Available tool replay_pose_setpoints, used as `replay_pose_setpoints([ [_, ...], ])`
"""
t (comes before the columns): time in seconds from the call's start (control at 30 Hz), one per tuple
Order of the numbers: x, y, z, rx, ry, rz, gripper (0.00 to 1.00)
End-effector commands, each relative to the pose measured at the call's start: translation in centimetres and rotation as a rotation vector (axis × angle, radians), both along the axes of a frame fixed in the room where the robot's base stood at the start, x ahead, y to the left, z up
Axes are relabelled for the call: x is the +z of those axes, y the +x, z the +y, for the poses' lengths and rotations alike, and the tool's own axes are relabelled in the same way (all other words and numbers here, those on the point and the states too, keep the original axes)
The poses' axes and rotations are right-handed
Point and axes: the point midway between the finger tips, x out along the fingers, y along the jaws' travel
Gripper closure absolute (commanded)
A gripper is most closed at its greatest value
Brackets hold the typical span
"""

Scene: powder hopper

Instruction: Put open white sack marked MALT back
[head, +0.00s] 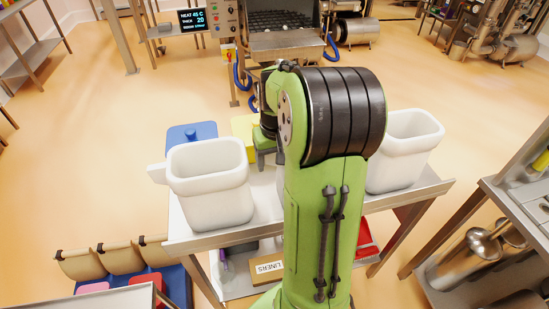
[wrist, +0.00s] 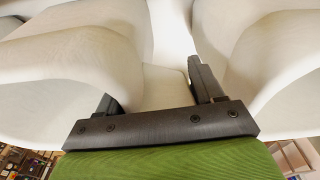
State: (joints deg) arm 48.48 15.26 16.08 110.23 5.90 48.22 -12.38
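No MALT mark can be read in either view. A white open-topped container (head: 210,190) with a block on its left side stands at the left of the steel table (head: 245,233). A second white open-topped container (head: 403,150) stands at the right. My arm hides the space between them, where a little white shows. My gripper (head: 262,155) is at the table's far middle, mostly hidden by the arm. In the wrist view my gripper (wrist: 155,88) has its fingers apart, with a pale surface (wrist: 162,85) between them. Large white rounded forms crowd both sides; contact is unclear.
A blue lid-like item (head: 192,135) and a yellow item (head: 243,128) lie beyond the table. A LINERS box (head: 267,270) is on the lower shelf. Tan sacks (head: 122,258) stand at lower left. A steel bench (head: 520,200) is at right. Open floor lies beyond.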

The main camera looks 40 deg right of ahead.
Motion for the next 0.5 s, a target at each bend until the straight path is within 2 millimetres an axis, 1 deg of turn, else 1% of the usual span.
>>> replay_pose_setpoints([
  [0.03,-0.09,0.0,0.02,0.0,0.0,0.001,0.27],
  [0.17,-0.05,0.0,0.01,0.0,0.0,0.001,0.08],
  [0.4,-0.01,-0.01,0.0,0.0,0.0,0.001,0.08],
  [0.5,0.68,-0.02,-0.02,-0.001,0.0,-0.001,0.08],
])
